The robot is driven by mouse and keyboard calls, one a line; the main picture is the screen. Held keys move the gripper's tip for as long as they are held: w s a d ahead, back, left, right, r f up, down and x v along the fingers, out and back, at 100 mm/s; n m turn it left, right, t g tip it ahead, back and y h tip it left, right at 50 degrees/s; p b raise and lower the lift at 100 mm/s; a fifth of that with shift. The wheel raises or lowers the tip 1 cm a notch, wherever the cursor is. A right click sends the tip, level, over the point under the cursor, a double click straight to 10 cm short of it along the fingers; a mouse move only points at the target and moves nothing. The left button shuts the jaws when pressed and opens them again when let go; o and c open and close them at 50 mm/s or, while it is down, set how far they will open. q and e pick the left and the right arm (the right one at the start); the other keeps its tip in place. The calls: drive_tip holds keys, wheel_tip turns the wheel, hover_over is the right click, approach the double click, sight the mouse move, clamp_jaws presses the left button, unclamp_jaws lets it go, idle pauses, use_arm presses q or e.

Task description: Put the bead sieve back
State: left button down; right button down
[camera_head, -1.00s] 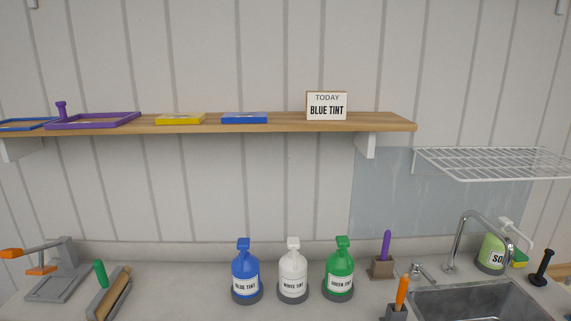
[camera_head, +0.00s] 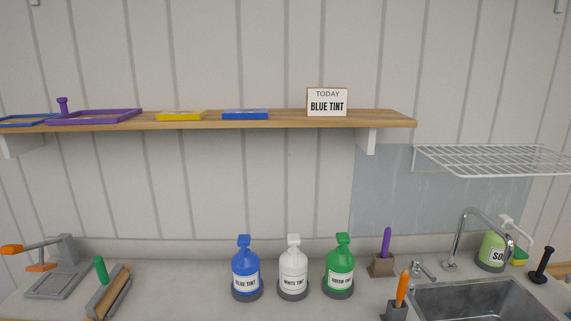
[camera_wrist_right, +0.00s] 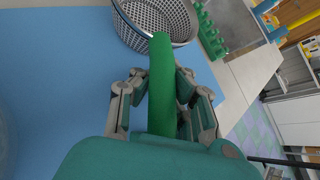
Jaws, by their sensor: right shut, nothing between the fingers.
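A grey perforated bowl (camera_wrist_right: 158,16), which looks like the bead sieve, sits at the top of the right wrist view. It rests on or just above a blue surface, and its upper part is cut off by the frame. My right gripper (camera_wrist_right: 160,88) shows in the same view, below the bowl. A green rounded bar (camera_wrist_right: 161,80) runs up the middle of the view between its finger links, its far end overlapping the bowl's rim. I cannot tell whether the bar joins the bowl. My left gripper is not in view.
The wooden shelf (camera_head: 380,121) carries several frames and a "Blue Tint" sign (camera_head: 327,102). Below stand blue (camera_head: 246,270), white (camera_head: 293,270) and green (camera_head: 340,268) bottles. A wire rack (camera_head: 490,160) hangs above the sink (camera_head: 475,300). A blue mat (camera_wrist_right: 60,60) lies under the right gripper.

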drive_tip(key=shift+s+f, duration=0.25)
drive_tip(key=shift+f, duration=0.25)
drive_tip(key=c, duration=2)
unclamp_jaws()
drive_tip(key=o, duration=0.6)
drive_tip(key=shift+w+a+f, duration=0.1)
drive_tip(key=shift+f, duration=0.05)
drive_tip(key=shift+a+r+y, duration=0.25)
drive_tip(key=shift+a+y, duration=0.05)
drive_tip(key=shift+a, duration=0.35)
drive_tip(key=shift+s+a+r, duration=0.25)
drive_tip(key=shift+s+r, duration=0.2)
drive_tip(key=shift+r, duration=0.05)
drive_tip(key=shift+r+v, duration=0.25)
drive_tip(key=shift+v, duration=2.6)
drive_tip(key=shift+w, duration=0.2)
